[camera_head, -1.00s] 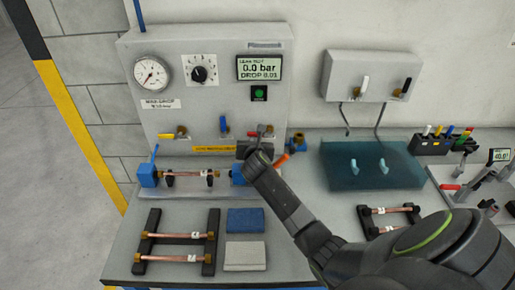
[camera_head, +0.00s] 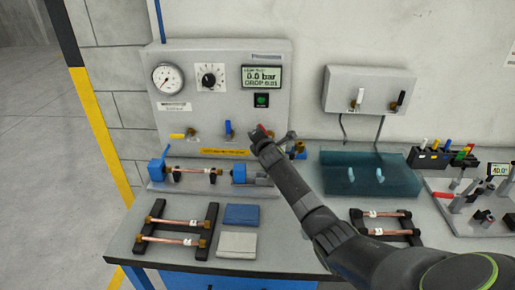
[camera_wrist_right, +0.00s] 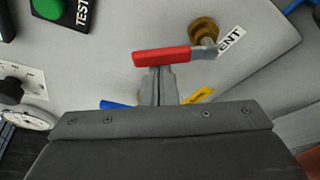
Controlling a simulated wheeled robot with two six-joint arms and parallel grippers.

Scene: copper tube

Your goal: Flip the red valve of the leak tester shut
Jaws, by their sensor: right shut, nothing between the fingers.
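The leak tester (camera_head: 222,60) stands against the wall at the back left. Its red valve handle (camera_head: 262,129) shows as a small red piece at the panel's lower right, partly hidden by my right gripper (camera_head: 266,140). In the right wrist view the red handle (camera_wrist_right: 163,57) reaches left from its brass valve (camera_wrist_right: 203,30), beside a label ending in "ENT". My right gripper (camera_wrist_right: 158,78) is shut and empty, its fingertips right at the handle; I cannot tell whether they touch it. My left gripper is out of view.
A yellow lever (camera_head: 178,136) and a blue lever (camera_head: 228,130) sit left of the red one. A tube fixture (camera_head: 195,170) lies below the panel. Blue (camera_head: 243,214) and grey (camera_head: 237,244) pads and a tube rack (camera_head: 172,240) lie in front.

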